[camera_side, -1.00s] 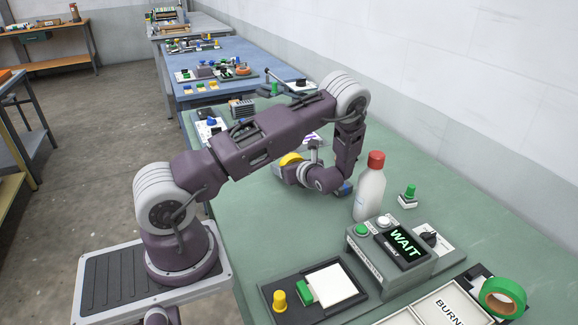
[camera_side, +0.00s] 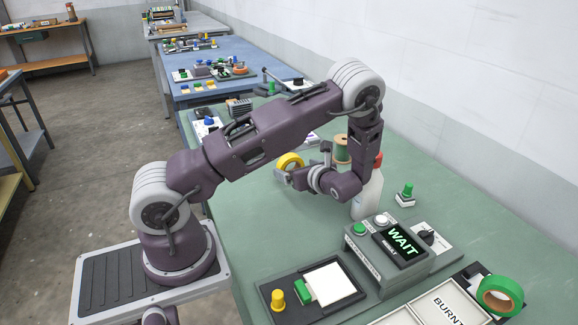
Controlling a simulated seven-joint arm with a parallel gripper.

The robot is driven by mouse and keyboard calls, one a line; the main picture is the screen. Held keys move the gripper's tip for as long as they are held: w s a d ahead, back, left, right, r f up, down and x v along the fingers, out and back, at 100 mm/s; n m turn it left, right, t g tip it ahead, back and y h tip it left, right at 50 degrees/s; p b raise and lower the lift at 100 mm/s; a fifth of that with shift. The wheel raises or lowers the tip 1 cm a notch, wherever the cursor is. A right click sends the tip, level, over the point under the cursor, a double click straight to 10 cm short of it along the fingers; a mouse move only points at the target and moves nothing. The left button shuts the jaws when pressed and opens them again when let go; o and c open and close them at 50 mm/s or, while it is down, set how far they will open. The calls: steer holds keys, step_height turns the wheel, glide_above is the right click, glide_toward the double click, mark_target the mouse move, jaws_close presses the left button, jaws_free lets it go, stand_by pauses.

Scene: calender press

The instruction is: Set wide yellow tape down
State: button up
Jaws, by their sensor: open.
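My gripper (camera_side: 301,168) is open, low over the bench beside the tape. Its fingers partly cover the tape's lower edge, and I cannot tell whether they touch it.
A spool (camera_side: 342,147) and a white bottle with a red cap (camera_side: 368,193) stand close to my wrist. A WAIT display box (camera_side: 390,250), a green tape roll (camera_side: 500,296) and a dark tray (camera_side: 312,290) are nearer the camera. Bare bench lies left of the box.

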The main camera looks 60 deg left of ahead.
steer(key=v, duration=0.4)
steer(key=shift+r, duration=0.15)
steer(key=s+d+r+n+t+h, duration=0.2)
steer(key=s+d+r+n+h, duration=0.4)
steer(key=s+d+r+n, duration=0.3)
steer(key=s+d+r+n+t+h, duration=0.3)
steer(key=s+d+r+n+h, duration=0.4)
steer(key=d, duration=0.8)
steer(key=s+r+n, duration=0.2)
steer(key=s+r, duration=0.2)
steer(key=r, duration=0.1)
steer(key=shift+r+t+h, duration=0.3)
steer(key=shift+r, duration=0.1)
